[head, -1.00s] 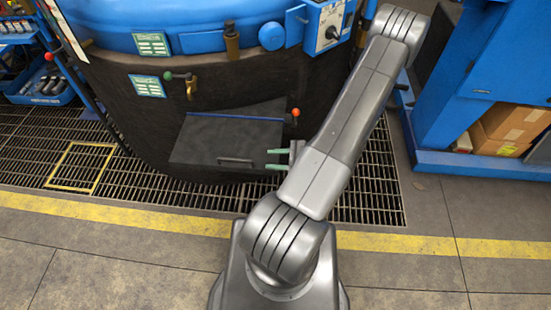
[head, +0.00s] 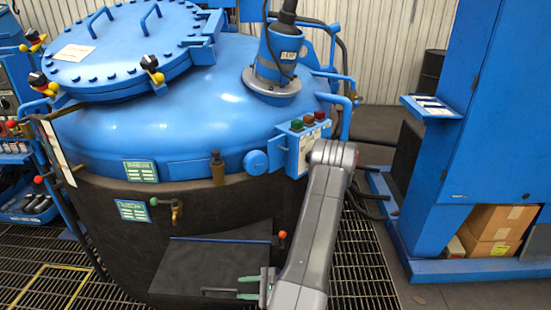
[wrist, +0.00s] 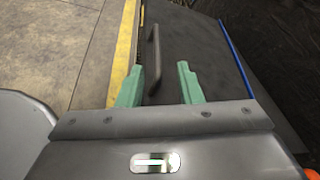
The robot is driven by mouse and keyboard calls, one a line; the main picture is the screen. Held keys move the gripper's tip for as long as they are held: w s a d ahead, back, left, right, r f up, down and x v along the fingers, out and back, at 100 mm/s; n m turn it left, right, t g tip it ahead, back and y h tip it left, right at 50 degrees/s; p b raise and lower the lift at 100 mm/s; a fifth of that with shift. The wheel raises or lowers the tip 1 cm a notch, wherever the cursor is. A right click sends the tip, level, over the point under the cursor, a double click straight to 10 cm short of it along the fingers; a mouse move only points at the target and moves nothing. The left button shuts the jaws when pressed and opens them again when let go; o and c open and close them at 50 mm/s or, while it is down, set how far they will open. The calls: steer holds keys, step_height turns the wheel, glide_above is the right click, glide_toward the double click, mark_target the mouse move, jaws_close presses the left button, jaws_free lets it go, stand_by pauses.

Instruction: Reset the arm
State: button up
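My gripper (head: 238,288) is at the lower middle of the head view, at the end of my grey arm, in front of the furnace's dark hatch (head: 205,262). In the wrist view its two green fingers (wrist: 158,68) are spread apart with nothing held between them. The hatch's dark bar handle (wrist: 154,55) shows in the gap between the fingers, nearer the left one. The handle also shows in the head view (head: 217,290), just left of the fingertips. I cannot tell whether a finger touches it.
The blue-topped pit furnace (head: 150,120) fills the left and middle. A red-knobbed lever (head: 282,236) and a control box (head: 303,145) are close to my arm. A blue cabinet (head: 495,130) with cardboard boxes (head: 495,230) stands right. Floor grating (head: 355,265) surrounds the furnace.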

mark_target(224, 289)
steer(key=shift+x, duration=4.05)
steer(key=shift+r, duration=0.1)
